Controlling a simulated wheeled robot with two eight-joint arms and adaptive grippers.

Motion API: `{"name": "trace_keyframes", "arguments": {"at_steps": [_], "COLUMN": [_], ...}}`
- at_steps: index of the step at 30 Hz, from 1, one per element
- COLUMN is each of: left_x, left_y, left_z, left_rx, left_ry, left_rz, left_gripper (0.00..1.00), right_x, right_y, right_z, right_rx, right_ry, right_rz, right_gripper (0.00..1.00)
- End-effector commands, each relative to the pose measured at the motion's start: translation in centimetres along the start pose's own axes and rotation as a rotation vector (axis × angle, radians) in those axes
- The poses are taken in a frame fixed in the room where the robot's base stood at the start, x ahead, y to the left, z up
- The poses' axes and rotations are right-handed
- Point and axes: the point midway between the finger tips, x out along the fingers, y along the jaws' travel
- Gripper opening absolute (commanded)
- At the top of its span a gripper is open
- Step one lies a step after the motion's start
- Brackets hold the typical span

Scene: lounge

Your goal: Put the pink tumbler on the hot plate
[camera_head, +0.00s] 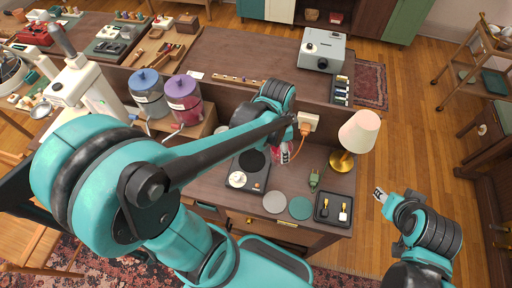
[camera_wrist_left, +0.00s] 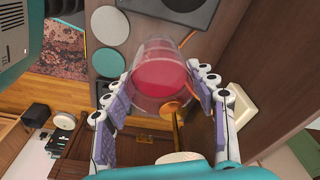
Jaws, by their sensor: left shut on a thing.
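The pink tumbler (camera_wrist_left: 160,68) is a clear cup with a pink-red inside, between the fingers of my left gripper (camera_wrist_left: 160,98) in the left wrist view. In the head view only a bit of the tumbler (camera_head: 284,155) shows beside my left gripper (camera_head: 280,146), which hides much of it. My left gripper is shut on it. The dark hot plate (camera_head: 259,184) lies on the desk just left of the tumbler; its dark corner also shows at the top of the left wrist view (camera_wrist_left: 150,7). My right gripper (camera_head: 380,195) is off the desk's right side; its fingers are too small to read.
A lamp (camera_head: 359,132) with a brass base stands right of the tumbler. A grey disc (camera_head: 275,202), a teal disc (camera_head: 300,208), a black tray (camera_head: 321,209) and a green plug (camera_head: 314,180) lie near the front. A raised ledge (camera_head: 318,118) runs behind.

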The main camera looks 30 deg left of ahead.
Motion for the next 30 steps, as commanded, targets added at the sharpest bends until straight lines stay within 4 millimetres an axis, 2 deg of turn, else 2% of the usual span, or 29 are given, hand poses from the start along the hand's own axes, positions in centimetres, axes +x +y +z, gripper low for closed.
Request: {"name": "trace_keyframes", "arguments": {"at_steps": [9,15,23,30], "left_x": [3.6,5.1,6.0,9.2], "left_y": [-4.4,-6.4,-7.0,-7.0], "left_z": [5.5,8.0,8.8,9.1], "left_rx": [-0.011,-0.007,-0.003,-0.003], "left_ry": [0.0,0.001,0.0,0.0], "left_rz": [-0.002,-0.001,0.0,-0.001], "left_gripper": [0.13,0.13,0.13,0.12], "right_x": [1.6,2.1,2.4,3.5], "right_y": [0.0,0.0,0.0,0.0], "right_z": [1.1,1.5,1.7,2.5], "right_rx": [0.0,0.0,0.0,0.0], "right_ry": [0.0,0.0,0.0,0.0], "right_rz": [0.0,0.0,0.0,0.0], "right_gripper": [0.4,0.4,0.4,0.4]}}
